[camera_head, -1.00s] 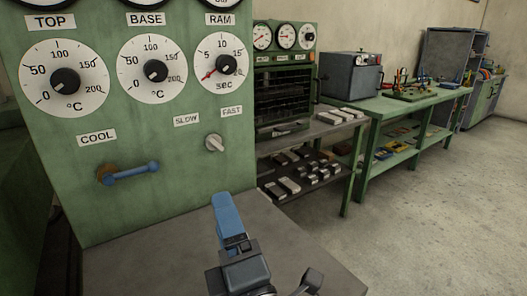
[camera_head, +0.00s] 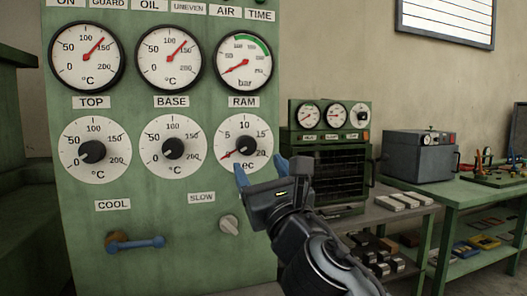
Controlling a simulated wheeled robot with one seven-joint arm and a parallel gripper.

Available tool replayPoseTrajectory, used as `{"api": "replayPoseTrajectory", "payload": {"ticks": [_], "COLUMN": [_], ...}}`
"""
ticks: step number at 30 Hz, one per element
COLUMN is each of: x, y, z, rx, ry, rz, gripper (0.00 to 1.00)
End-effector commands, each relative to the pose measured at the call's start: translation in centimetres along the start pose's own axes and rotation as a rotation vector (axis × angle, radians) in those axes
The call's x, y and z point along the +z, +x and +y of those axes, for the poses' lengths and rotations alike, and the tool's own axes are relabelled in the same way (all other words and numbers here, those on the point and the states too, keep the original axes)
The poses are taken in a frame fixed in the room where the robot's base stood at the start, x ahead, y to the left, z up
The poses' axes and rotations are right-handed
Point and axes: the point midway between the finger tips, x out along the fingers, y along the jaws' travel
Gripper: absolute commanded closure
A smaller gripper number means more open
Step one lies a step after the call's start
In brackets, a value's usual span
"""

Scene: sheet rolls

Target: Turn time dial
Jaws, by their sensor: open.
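The seconds dial (camera_head: 229,135) is a white round face marked 5 to 20, with "sec" partly hidden, on the green panel under the RAM label. Its black knob (camera_head: 243,145) has a red pointer aimed to the lower left, near the low end of the scale. My gripper (camera_head: 262,172) has blue fingers and is open and empty. It is in front of the dial's lower right part, with one finger just below the knob and the other to its right. It covers the dial's lower edge. I cannot tell whether a finger touches the panel.
The TOP dial (camera_head: 94,149) and BASE dial (camera_head: 172,147) are to the left. A blue-handled COOL lever (camera_head: 137,243) and a SLOW knob (camera_head: 229,224) sit below. Gauges line the panel above. A green bench (camera_head: 460,192) stands at right.

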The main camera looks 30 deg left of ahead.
Motion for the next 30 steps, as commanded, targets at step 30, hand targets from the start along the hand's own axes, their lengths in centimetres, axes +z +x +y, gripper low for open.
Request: {"api": "replayPoseTrajectory", "payload": {"ticks": [30], "x": [0.0], "y": [7.5], "z": [0.0], "rx": [0.000], "ry": [0.004], "rz": [0.000], "gripper": [0.37]}}
